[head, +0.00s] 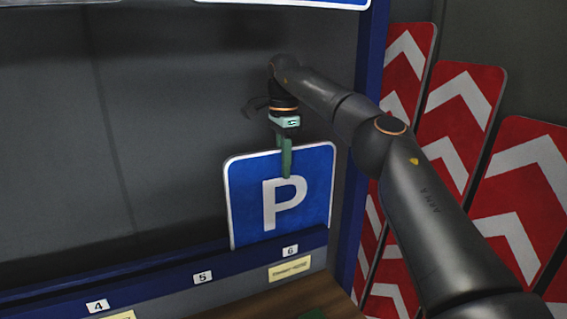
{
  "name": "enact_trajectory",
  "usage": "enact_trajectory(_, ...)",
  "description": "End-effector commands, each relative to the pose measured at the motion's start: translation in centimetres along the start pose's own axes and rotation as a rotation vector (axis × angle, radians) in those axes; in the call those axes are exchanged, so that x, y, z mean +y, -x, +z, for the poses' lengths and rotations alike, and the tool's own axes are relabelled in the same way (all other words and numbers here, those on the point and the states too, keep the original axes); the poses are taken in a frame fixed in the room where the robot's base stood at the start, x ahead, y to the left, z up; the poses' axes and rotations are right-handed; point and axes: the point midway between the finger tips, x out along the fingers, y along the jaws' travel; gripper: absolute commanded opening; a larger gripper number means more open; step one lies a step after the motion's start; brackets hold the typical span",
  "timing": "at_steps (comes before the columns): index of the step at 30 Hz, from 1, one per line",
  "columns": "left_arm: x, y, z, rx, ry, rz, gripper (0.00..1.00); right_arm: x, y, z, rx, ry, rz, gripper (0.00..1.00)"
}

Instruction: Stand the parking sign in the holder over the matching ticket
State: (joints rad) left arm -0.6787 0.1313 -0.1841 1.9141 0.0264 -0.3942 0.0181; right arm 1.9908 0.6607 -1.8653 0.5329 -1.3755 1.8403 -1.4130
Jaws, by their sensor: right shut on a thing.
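The parking sign (258,196) is a blue square with a white border and a white P. It stands roughly upright at the right end of the blue rack. Its lower edge is hidden behind the front rail (150,281), above number 6, so I cannot tell whether it rests in the holder. My right gripper (287,172) is shut on the sign's top edge, with a green finger in front of its face. A pale ticket (290,268) is on the rail under number 6; its print is too small to read. My left gripper is not in view.
Numbers 4 (97,306) and 5 (203,277) mark the rail further left, where the rack is empty. A blue post (362,130) closes the rack on the right. Red-and-white chevron boards (463,107) lean beyond it. A wooden surface (270,302) lies in front.

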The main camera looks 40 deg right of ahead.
Motion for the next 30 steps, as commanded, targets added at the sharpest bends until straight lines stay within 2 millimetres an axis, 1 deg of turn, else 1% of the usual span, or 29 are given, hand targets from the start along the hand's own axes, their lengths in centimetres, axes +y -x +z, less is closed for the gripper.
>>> enact_trajectory(14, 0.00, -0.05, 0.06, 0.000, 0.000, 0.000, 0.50, -0.01, -0.05, 0.03, -0.001, 0.001, -0.002, 0.00)
enact_trajectory(26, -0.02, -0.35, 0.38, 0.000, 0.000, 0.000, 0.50, -0.02, -0.80, 0.05, -0.001, 0.002, -0.002, 0.00)
enact_trajectory(27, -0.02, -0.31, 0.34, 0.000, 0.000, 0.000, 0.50, -0.02, -0.73, 0.06, -0.001, 0.001, -0.002, 0.23)
enact_trajectory(30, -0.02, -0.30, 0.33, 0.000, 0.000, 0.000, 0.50, -0.02, -0.73, 0.05, -0.001, 0.001, -0.002, 0.34)
